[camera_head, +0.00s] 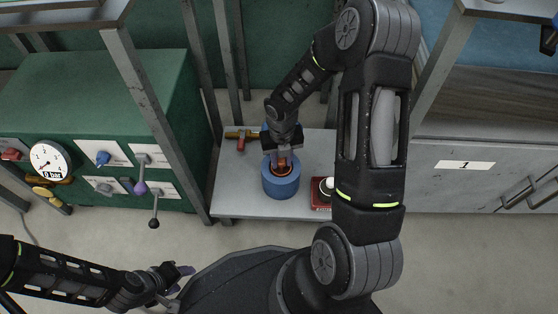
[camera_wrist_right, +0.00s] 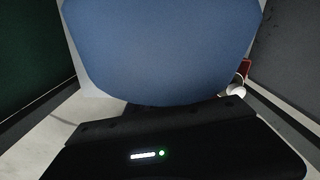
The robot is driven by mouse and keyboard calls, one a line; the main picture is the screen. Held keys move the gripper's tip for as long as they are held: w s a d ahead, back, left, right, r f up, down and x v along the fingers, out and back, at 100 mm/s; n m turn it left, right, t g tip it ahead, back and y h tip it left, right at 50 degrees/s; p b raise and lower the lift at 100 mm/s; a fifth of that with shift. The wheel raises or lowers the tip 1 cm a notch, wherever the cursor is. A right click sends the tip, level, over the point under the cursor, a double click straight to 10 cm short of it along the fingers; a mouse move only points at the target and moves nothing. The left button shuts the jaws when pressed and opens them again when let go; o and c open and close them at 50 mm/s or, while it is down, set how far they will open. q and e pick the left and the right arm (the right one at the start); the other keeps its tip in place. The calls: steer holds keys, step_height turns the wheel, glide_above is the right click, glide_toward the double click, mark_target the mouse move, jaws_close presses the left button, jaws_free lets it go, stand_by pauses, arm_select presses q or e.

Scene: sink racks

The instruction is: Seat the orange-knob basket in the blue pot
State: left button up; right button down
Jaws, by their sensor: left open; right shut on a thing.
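The blue pot (camera_head: 281,186) stands upright on the grey shelf, below my right gripper. My right gripper (camera_head: 284,158) points down at the pot's mouth and is shut on the orange-knob basket (camera_head: 282,170). Only a little orange of the basket shows inside the pot's rim; the knob is mostly hidden by the fingers. I cannot tell how deep the basket sits. In the right wrist view a large blue surface (camera_wrist_right: 165,50) fills the middle and hides the fingertips. My left gripper (camera_head: 184,276) is open and empty, low at the left, far from the pot.
A red block with a white and black top (camera_head: 322,191) sits right of the pot on the grey shelf (camera_head: 240,195). A red-brown tool-like thing (camera_head: 241,138) lies behind left. Metal posts flank the shelf. A green cabinet (camera_head: 110,110) with gauge and levers stands left.

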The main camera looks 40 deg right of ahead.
steer(key=c, duration=1.1)
jaws_free()
steer(key=shift+f, duration=0.1)
step_height(320, 180, up, 12)
steer(key=p, duration=0.5)
